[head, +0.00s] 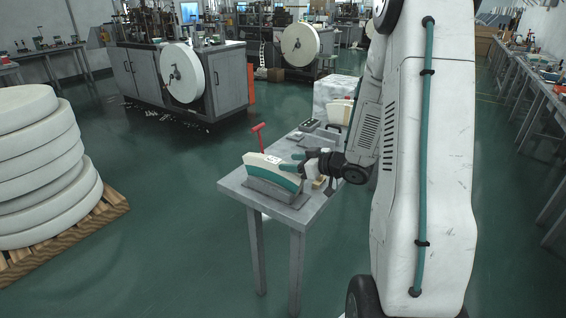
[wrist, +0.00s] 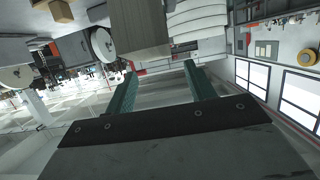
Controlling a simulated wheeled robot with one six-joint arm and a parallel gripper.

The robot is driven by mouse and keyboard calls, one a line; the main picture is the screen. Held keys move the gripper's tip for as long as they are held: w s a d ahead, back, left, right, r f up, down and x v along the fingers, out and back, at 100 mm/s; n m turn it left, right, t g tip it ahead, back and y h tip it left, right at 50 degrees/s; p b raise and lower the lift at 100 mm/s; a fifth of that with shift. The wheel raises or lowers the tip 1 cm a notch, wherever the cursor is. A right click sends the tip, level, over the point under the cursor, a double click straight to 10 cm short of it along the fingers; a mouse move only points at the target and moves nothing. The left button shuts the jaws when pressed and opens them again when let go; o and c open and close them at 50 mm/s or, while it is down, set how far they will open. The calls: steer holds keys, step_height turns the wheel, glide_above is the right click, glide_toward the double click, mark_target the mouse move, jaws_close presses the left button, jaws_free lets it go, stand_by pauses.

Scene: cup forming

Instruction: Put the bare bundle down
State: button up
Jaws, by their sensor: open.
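A curved bundle (head: 272,173) with a pale upper edge and a teal band rests in a grey cradle (head: 277,190) near the front of the small grey table. My gripper (head: 287,166) is at the bundle's right end, with its teal fingers close to the bundle's upper part. Touching or apart cannot be told there. In the wrist view the two teal fingers of my gripper (wrist: 160,88) stand wide apart, with no bundle seen gripped between them. Part of the bundle's right end is hidden behind my gripper.
A white stacked block (head: 333,92) stands beyond. Large white rolls (head: 40,165) on a pallet stand left, with open green floor between.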

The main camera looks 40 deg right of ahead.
steer(key=v, duration=0.6)
step_height(320, 180, up, 10)
steer(key=a+m+g+h, duration=0.2)
steer(key=m+g+h, duration=0.15)
steer(key=h, duration=0.55)
steer(key=s+a+r+g+y, duration=0.1)
steer(key=s+a+g, duration=0.3)
steer(key=s+a, duration=0.6)
steer(key=s+a+r+g+y, duration=0.2)
steer(key=s+a+g, duration=0.3)
steer(key=s+a, duration=0.5)
steer(key=s+y, duration=0.1)
steer(key=s, duration=0.4)
steer(key=shift+a+r, duration=0.3)
steer(key=shift+a, duration=0.05)
steer(key=shift+m, duration=0.25)
